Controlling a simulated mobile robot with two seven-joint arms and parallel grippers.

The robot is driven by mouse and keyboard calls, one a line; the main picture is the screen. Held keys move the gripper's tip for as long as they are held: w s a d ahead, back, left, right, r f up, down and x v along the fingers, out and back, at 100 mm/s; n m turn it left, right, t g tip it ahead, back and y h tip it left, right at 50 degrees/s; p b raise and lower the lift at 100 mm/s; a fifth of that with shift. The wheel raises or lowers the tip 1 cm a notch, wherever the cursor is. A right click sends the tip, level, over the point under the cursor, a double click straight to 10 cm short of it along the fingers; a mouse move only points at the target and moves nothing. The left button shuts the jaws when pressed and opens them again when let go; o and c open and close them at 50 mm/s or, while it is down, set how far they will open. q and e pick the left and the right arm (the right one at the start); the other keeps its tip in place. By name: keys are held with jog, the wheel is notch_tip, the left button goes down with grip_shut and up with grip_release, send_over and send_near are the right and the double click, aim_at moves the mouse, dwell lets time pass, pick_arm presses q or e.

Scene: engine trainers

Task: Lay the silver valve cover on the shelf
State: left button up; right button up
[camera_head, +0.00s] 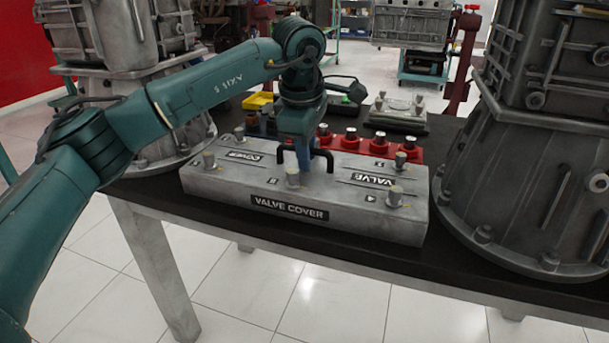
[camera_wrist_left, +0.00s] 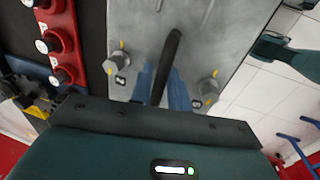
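The silver valve cover (camera_head: 330,217) is a long grey block with "VALVE COVER" on its front, lying level at the front of the black tabletop (camera_head: 503,273). Whether it rests there or hangs just clear I cannot tell. My left gripper (camera_head: 304,170) points down over its middle, at a black handle (camera_head: 327,156). In the left wrist view the blue fingers (camera_wrist_left: 163,88) lie close on both sides of the handle bar (camera_wrist_left: 170,58) and look shut on it. The cover's top (camera_wrist_left: 206,42) fills the middle of that view.
A large grey engine part (camera_head: 535,170) stands close right of the cover, another (camera_head: 150,95) at left. Behind the cover are a red part with silver knobs (camera_head: 405,152), a grey block (camera_head: 398,120) and a yellow bin (camera_head: 258,101). Floor lies open in front.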

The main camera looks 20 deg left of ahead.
pick_arm(q)
grip_shut()
dwell(1.4)
jog(key=shift+r, duration=0.2)
